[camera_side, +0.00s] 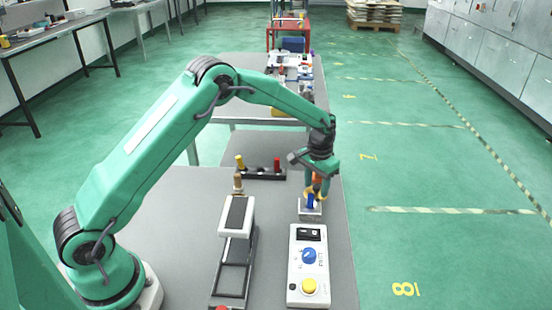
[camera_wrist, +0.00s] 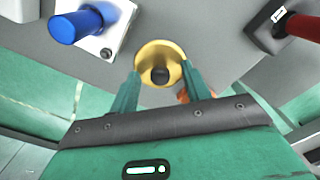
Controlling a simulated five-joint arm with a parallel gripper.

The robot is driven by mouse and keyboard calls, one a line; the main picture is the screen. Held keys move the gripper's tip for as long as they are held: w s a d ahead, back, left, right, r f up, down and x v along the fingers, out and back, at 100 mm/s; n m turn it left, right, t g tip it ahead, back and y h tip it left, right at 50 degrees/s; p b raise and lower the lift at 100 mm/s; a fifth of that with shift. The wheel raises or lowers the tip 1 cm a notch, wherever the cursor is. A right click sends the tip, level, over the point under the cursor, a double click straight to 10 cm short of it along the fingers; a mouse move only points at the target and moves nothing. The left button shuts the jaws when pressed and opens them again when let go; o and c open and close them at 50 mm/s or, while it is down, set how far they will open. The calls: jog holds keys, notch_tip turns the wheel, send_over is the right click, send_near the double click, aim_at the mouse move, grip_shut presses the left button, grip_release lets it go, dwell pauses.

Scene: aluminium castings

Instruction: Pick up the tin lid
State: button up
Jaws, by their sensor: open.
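The tin lid is a round gold disc with a dark knob at its centre. In the wrist view the lid (camera_wrist: 148,52) lies at the top middle, on or over the grey surface. My gripper (camera_wrist: 160,80) is open, with one green fingertip at each side of the lid's lower part. I cannot tell whether the fingers touch it. In the side view my gripper (camera_side: 317,188) points down at the right part of the bench, and a yellow rim (camera_side: 322,196), apparently the lid, shows partly hidden behind a blue lever.
The blue lever (camera_side: 310,202) on its white base stands close to the lid. A white control box (camera_side: 309,275) is in front. A dark block with yellow and red posts (camera_side: 262,173) and a white-topped fixture (camera_side: 237,216) are left. An orange piece (camera_wrist: 183,96) shows by the right finger.

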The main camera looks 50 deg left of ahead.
aim_at(317, 188)
jog(key=shift+f, duration=0.35)
grip_shut()
dwell(0.3)
jog(key=shift+r, duration=0.15)
jog(key=shift+r, duration=0.55)
jog(key=r, duration=0.3)
jog(key=shift+s+d+r, duration=0.15)
jog(key=shift+d, duration=0.2)
jog(key=s+d+r, duration=0.6)
jog(key=d, duration=0.3)
jog(key=shift+r, duration=0.2)
